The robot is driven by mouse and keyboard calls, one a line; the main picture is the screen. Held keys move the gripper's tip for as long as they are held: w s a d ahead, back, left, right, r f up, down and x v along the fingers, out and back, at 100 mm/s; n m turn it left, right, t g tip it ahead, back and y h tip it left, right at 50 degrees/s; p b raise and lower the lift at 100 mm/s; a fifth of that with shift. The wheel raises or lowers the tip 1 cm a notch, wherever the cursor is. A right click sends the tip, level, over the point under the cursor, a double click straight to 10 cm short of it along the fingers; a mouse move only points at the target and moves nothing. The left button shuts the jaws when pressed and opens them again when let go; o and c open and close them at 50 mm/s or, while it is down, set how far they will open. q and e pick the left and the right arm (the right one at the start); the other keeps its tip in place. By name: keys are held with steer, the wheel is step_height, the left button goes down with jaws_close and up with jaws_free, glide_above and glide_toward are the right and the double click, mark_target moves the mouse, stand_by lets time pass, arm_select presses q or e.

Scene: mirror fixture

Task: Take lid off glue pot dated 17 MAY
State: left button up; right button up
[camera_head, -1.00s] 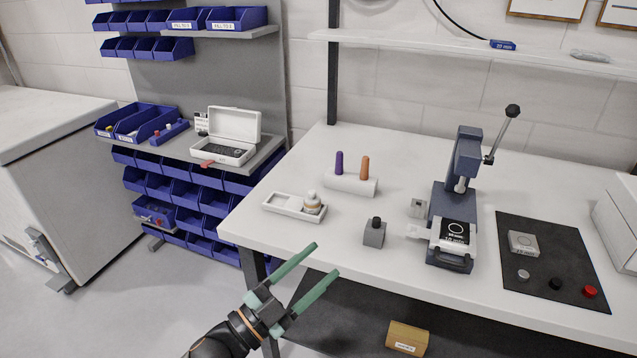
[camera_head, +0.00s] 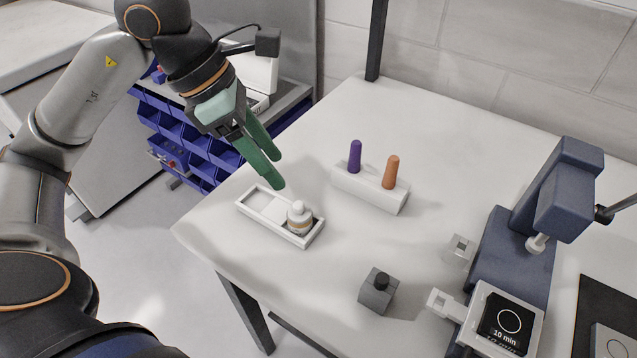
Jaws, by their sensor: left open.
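A small white pot with a white knobbed lid (camera_head: 299,212) stands upright at the right end of a shallow white tray (camera_head: 311,239). The lid is on the pot. A tan band shows around it, but no date can be read. The left part of the tray is empty. My left gripper (camera_head: 277,171), with green fingers, comes down from the upper left. It is open and empty, above and behind the tray, and its fingertips are apart from the pot. My right gripper is not in view.
A white holder (camera_head: 371,191) with a purple and an orange handle stands behind the pot. A grey block with a black knob (camera_head: 378,291) and a blue press (camera_head: 520,240) are to the right. Blue bins (camera_head: 190,140) are at the left. Bare table lies between them.

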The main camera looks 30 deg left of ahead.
arm_select(q)
steer(key=a, duration=0.1)
glide_above(298, 204)
steer(key=s+a, duration=0.1)
steer(key=s, duration=0.1)
steer(key=shift+y, duration=0.4)
steer(key=f, duration=0.6)
steer(key=shift+w+a+b, duration=0.1)
steer(key=shift+w+b, duration=0.15)
steer(key=shift+b, duration=0.05)
steer(key=x, duration=0.4)
steer(key=shift+a+f, duration=0.3)
steer(key=shift+f, duration=0.1)
steer(key=shift+w+d+f, duration=0.1)
steer(key=shift+d+f, duration=0.05)
steer(key=shift+f, duration=0.35)
jaws_close()
